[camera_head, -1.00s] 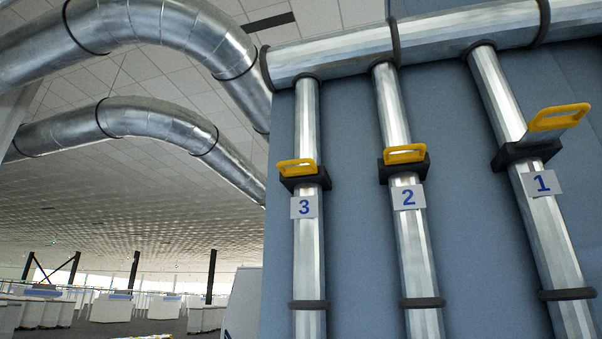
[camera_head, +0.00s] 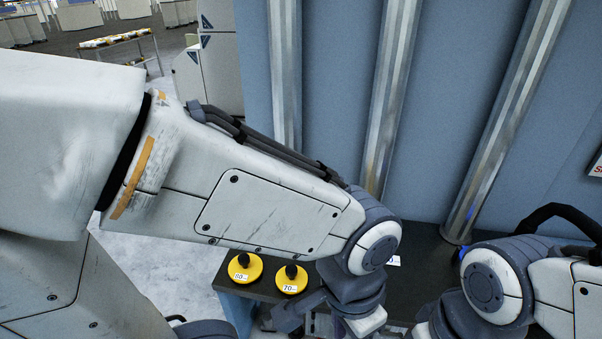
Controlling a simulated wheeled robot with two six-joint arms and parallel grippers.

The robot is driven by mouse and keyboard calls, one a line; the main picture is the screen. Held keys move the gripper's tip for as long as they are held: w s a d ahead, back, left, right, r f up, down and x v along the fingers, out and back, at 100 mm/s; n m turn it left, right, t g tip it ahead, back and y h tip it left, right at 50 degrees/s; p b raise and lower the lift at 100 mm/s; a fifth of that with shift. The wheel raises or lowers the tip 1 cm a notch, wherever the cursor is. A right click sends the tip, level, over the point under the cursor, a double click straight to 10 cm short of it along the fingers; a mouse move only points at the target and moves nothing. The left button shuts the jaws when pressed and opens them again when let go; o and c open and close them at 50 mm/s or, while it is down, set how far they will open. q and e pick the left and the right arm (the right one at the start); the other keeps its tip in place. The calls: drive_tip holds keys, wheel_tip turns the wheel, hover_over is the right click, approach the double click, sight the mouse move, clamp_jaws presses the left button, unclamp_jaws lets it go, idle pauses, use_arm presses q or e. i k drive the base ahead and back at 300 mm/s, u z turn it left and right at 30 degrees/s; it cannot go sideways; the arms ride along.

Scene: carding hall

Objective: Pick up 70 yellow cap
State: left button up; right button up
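The 70 yellow cap (camera_head: 291,279) is a round yellow disc with a black knob and a white "70" label. It sits on a dark bench top (camera_head: 232,284), right of a similar yellow cap (camera_head: 245,268) whose label is hard to read.
A white label (camera_head: 393,260) shows behind my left wrist; what it belongs to is hidden. Metal pipes (camera_head: 390,100) come down a blue panel (camera_head: 330,90) behind the bench. A shelf cart (camera_head: 115,40) and white cabinet (camera_head: 210,65) stand at the back left.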

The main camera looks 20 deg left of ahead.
sight(291, 278)
drive_tip(key=u, duration=1.6)
drive_tip(key=k, duration=1.2)
drive_tip(key=z, duration=0.65)
